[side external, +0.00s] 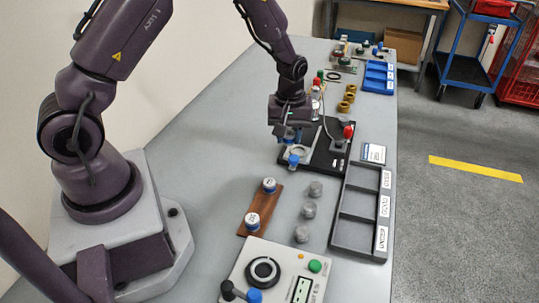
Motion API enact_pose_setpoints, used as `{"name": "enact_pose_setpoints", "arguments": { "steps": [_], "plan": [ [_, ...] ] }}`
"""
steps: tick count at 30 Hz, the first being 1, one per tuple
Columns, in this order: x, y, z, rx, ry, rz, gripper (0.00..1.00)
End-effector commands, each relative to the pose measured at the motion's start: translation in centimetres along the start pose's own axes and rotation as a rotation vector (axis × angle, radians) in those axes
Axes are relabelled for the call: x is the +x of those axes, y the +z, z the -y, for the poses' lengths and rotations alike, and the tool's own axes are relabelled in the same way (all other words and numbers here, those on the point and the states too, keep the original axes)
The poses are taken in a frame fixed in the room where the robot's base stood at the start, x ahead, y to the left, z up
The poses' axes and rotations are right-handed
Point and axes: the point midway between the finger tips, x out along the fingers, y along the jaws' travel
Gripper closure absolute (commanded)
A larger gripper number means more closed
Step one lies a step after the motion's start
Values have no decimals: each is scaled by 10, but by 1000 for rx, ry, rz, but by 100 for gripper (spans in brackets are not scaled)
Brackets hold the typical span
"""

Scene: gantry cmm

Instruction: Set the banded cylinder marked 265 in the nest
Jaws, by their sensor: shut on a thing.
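My gripper (288,137) points down over the left part of a black fixture plate (318,160). It is shut on a small piece with blue showing between the fingers; the fingers mostly hide it, and no number can be read. A pale ring (300,151), which looks like the nest, lies on the plate just below and right of the gripper. The held piece appears above the ring; the exact gap cannot be told. Two banded cylinders with white tops and blue bands, a far one (269,185) and a near one (252,221), stand on a brown wooden board (261,205).
A small blue part (293,161) stands at the plate's near edge. A red-knobbed post (348,132) rises at its right. Several grey cylinders (310,210) stand near a grey labelled tray (347,235). A control box (277,272) sits in front. The table's left is clear.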

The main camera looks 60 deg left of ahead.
Motion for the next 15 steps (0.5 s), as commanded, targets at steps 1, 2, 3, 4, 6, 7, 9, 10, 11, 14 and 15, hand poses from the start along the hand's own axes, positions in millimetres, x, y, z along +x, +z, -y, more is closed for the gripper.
{"name": "enact_pose_setpoints", "arguments": {
  "steps": [1,2,3,4,6,7,9,10,11,14,15],
  "plan": [
    [-1,-14,-7,7,3,-2,96],
    [-3,-20,-10,13,5,-4,96],
    [-5,-27,-15,23,6,-4,96],
    [-7,-31,-18,34,7,-3,96],
    [-12,-37,-25,57,10,-3,96],
    [-15,-38,-28,68,12,-3,96],
    [-18,-40,-30,87,9,4,96],
    [-18,-39,-29,95,4,9,96],
    [-16,-38,-28,100,0,14,96],
    [-10,-37,-28,106,-3,17,96],
    [-6,-36,-28,105,-3,18,96]
  ]
}}
